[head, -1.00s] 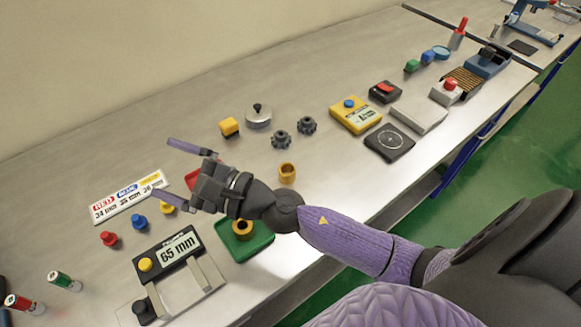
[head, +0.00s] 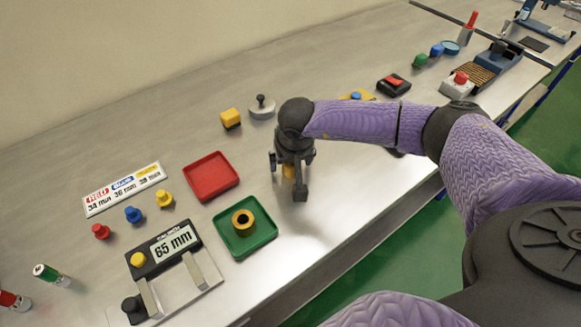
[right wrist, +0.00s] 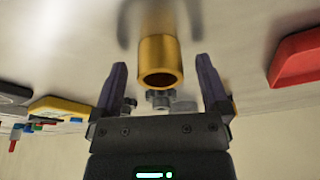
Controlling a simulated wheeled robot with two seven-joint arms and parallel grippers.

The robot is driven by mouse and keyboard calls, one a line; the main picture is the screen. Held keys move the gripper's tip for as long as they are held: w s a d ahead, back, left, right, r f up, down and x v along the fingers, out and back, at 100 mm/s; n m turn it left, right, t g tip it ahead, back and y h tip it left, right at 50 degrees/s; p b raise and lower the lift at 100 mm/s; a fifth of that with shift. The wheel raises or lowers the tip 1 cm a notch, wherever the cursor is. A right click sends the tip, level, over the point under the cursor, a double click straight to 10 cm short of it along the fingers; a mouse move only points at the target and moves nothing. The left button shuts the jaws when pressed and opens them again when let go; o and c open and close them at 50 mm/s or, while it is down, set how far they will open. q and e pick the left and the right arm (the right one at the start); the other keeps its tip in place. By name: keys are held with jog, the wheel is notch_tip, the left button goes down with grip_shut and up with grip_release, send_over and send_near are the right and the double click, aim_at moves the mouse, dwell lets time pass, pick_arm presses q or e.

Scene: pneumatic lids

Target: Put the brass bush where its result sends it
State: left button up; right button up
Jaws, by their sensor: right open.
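A brass bush (head: 288,171) stands on the bench under my right gripper (head: 288,180), mostly hidden by it in the head view. In the right wrist view the bush (right wrist: 160,60) is between the two spread fingers of the right gripper (right wrist: 162,85), with gaps on both sides. A second brass bush (head: 243,222) sits in the green tray (head: 270,236). The caliper gauge (head: 150,268) reads 65 mm. The label card (head: 125,188) has red, blue and yellow headings over mm values. My left gripper is not in view.
An empty red tray (head: 211,177) lies left of the right gripper. Red (head: 101,231), blue (head: 133,214) and yellow (head: 164,198) knobs stand by the card. A yellow block (head: 231,118) and a knobbed weight (head: 262,106) stand behind. The bench's front edge is close.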

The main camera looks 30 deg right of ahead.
jog(key=shift+f, duration=0.3)
